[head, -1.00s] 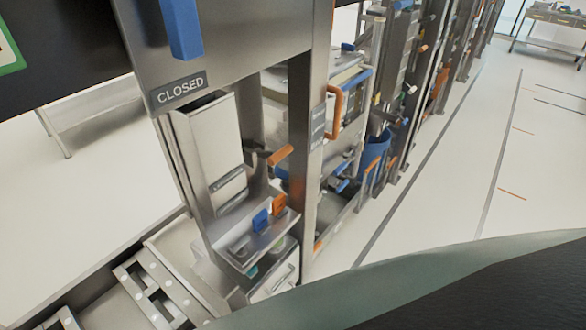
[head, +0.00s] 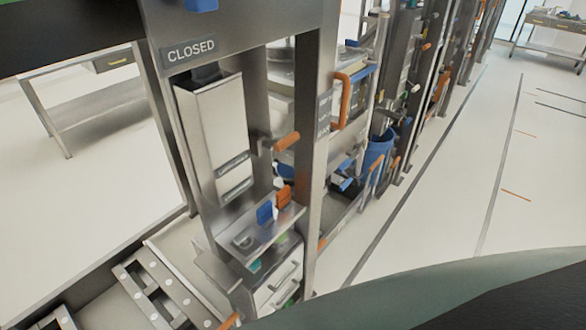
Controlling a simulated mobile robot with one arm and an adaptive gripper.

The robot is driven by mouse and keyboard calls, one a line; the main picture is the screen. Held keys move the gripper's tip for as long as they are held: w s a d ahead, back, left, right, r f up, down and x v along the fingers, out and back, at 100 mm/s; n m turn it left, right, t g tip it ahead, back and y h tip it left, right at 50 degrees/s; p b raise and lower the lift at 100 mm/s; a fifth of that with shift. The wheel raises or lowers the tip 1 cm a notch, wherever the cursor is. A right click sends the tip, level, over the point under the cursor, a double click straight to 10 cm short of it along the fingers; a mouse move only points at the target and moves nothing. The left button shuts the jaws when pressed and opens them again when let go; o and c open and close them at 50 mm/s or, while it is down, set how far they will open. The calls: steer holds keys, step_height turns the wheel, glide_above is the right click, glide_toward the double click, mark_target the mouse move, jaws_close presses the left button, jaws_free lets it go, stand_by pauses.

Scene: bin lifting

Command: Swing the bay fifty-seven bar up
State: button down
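I cannot tell which part is the bay fifty-seven bar; no bay number is legible. An orange-tipped lever (head: 286,142) sticks out of the near metal bay, angled slightly up to the right. An upright orange handle (head: 341,101) is on the unit behind the bay's right post. A small label (head: 324,110) on that post is too small to read. My gripper is not in any view.
A CLOSED sign (head: 191,50) is on the near bay's panel. A shelf (head: 260,238) below carries blue and orange blocks. A steel table (head: 85,105) stands behind. Open floor (head: 450,190) extends right of the bay row.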

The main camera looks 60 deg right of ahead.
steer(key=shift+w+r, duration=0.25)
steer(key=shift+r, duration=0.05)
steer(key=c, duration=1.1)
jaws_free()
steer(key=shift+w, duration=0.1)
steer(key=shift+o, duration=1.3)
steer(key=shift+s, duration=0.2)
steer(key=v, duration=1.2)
